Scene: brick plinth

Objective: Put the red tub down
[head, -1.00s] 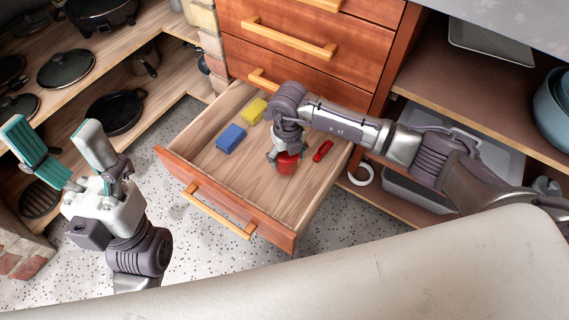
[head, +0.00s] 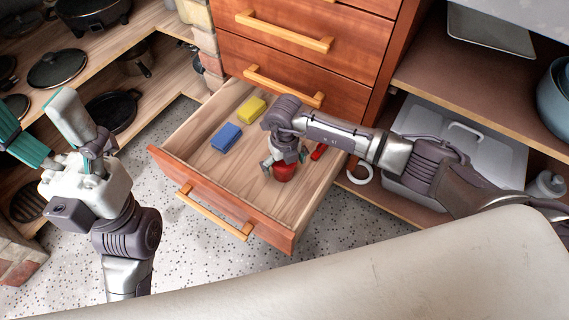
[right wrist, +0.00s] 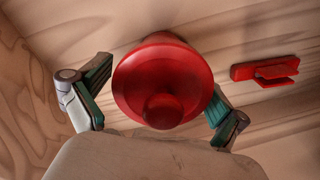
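The red tub (head: 284,173), round with a knob facing the camera in the right wrist view (right wrist: 162,80), is in the open drawer (head: 262,197) and appears to stand on its floor. My right gripper (head: 285,160) is over it. In the right wrist view its two teal-padded fingers (right wrist: 158,100) are spread on either side of the tub, with a gap at the left finger; contact at the right finger is unclear. My left gripper (head: 45,125) is open and empty, raised at the left, away from the drawer.
A blue block (head: 226,138) and a yellow block (head: 250,108) lie in the drawer's left part. A red clip-like piece (right wrist: 265,71) lies right of the tub. Pan shelves stand left; a shelf unit with a grey bin (head: 455,150) stands right. The drawer's front left is clear.

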